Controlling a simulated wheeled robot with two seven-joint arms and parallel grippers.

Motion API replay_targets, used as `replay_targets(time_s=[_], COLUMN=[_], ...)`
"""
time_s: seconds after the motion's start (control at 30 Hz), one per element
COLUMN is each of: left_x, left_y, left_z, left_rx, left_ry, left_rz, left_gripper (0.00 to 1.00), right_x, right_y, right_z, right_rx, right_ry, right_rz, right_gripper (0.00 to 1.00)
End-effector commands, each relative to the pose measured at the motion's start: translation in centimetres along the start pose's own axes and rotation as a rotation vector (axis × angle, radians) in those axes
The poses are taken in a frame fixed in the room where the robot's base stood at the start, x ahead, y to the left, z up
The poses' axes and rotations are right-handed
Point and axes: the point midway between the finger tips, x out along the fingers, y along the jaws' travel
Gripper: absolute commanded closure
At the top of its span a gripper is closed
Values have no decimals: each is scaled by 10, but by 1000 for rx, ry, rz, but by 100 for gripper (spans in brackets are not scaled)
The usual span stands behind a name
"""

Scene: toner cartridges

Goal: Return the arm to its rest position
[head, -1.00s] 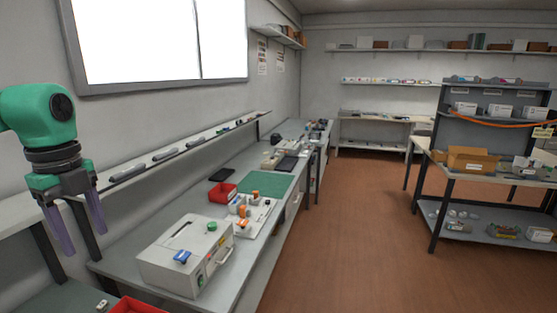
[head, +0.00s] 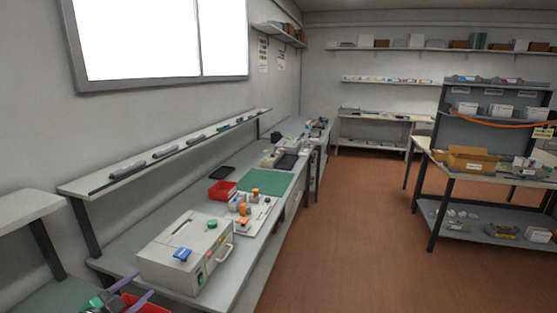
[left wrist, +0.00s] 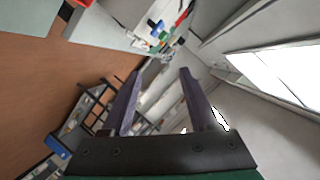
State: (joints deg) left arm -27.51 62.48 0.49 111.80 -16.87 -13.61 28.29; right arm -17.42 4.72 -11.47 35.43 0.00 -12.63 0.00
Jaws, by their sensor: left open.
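My left gripper (head: 143,284) is low at the bottom left corner of the head view, with only its purple fingers and a bit of its green and dark body showing. Its fingers are apart with nothing between them. In the left wrist view the two fingers (left wrist: 160,74) also stand apart and empty, with the room tilted behind them. The rest of the left arm is out of the head view. My right gripper is not in view.
A grey box machine (head: 186,254) stands on the long workbench (head: 228,290), close right of the gripper. A red bin (head: 222,190) and green mat (head: 266,184) lie farther back. Another red bin is partly hidden by the gripper. The brown floor (head: 350,240) is clear.

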Motion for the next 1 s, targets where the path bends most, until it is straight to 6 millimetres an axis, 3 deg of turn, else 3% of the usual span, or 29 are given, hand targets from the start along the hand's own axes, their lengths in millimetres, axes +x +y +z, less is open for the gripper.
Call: replay_targets(time_s=[0.1, 0.27, 0.47, 0.63, 0.7, 0.87, 1.0], left_x=[-23, -61, -108, -149, -129, -101, -79], left_y=[52, 120, 190, 236, 261, 308, 359], left_z=[39, 60, 50, 24, 53, 95, 140], left_rx=[-247, -452, -620, -724, -705, -700, -695], left_ry=[-256, -527, -742, -851, -866, -884, -905], left_rz=[-53, 29, 220, 419, 415, 424, 437], left_gripper=[39, 39, 39, 39, 39, 39, 39], right_x=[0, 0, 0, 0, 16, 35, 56], right_y=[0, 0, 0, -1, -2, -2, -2], right_z=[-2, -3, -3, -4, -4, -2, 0], right_rx=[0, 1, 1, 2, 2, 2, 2], right_ry=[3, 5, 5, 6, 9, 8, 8], right_rz=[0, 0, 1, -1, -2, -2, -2], right_gripper=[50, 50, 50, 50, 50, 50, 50])
